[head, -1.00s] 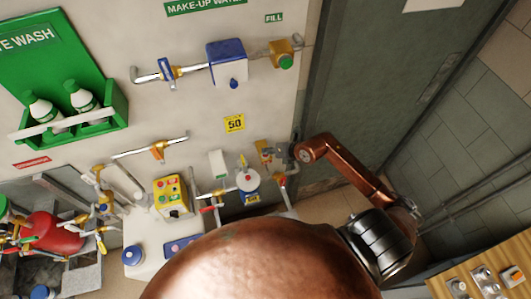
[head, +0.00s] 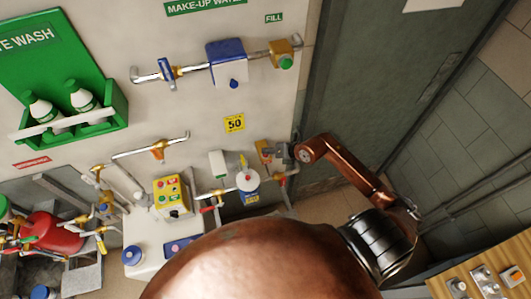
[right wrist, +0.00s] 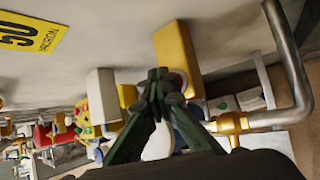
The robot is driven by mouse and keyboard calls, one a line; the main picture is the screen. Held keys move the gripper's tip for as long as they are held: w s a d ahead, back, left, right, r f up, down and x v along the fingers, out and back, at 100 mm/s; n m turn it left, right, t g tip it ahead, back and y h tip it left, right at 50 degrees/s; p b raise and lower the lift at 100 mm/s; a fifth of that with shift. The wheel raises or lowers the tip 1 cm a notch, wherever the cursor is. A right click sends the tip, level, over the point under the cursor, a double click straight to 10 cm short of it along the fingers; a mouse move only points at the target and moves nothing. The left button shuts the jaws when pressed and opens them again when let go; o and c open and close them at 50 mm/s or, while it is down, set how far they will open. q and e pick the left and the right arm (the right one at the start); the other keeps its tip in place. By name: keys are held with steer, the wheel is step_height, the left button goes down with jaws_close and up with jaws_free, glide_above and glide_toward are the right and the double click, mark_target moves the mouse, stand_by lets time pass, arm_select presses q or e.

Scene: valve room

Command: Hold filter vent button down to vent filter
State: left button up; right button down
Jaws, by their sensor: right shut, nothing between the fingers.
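A yellow box (head: 263,150) is on the wall beside the white filter housing with a blue label (head: 248,182). The yellow box also shows in the right wrist view (right wrist: 178,52). My right gripper (head: 284,152) is just to the right of this box in the head view. In the right wrist view my right gripper (right wrist: 164,82) is shut and empty, its fingertips in front of the box's lower part. A round button face there is mostly hidden behind the fingertips. I cannot tell whether they touch or press it. My left gripper is out of view.
A white box (right wrist: 104,92) is left of the fingers, and a bent metal pipe (right wrist: 292,70) is to their right. A yellow control box with coloured buttons (head: 172,196) is farther left. A wooden bench (head: 478,282) stands at the lower right.

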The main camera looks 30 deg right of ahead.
stand_by(0.8)
steer(key=shift+r+p, duration=0.9)
steer(key=shift+r, duration=0.1)
step_height(320, 180, up, 5)
steer(key=p, duration=0.4)
steer(key=shift+f, duration=0.1)
